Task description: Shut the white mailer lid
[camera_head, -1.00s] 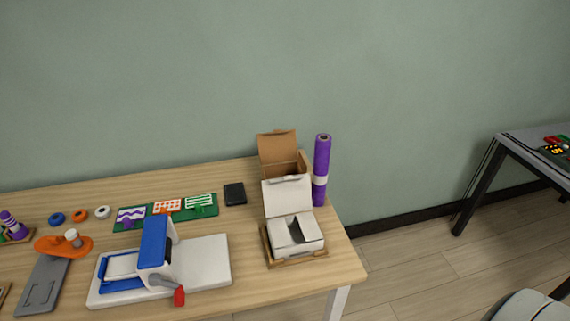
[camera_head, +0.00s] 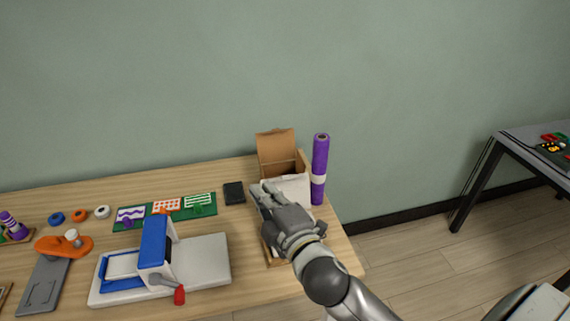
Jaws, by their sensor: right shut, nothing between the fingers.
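The white mailer (camera_head: 275,252) sits on a wooden tray near the right end of the table, mostly hidden behind my right arm. Its lid (camera_head: 297,186) stands raised at the back, with its upper right part showing. My right gripper (camera_head: 262,188) is shut and empty, at the left upper part of the lid in the picture. I cannot tell whether it touches the lid. My left gripper is not in view.
An open brown box (camera_head: 277,145) stands right behind the lid. A purple roll (camera_head: 320,165) stands upright to its right. A black block (camera_head: 234,193) lies to the left, and a blue and white press (camera_head: 155,252) stands farther left on the table.

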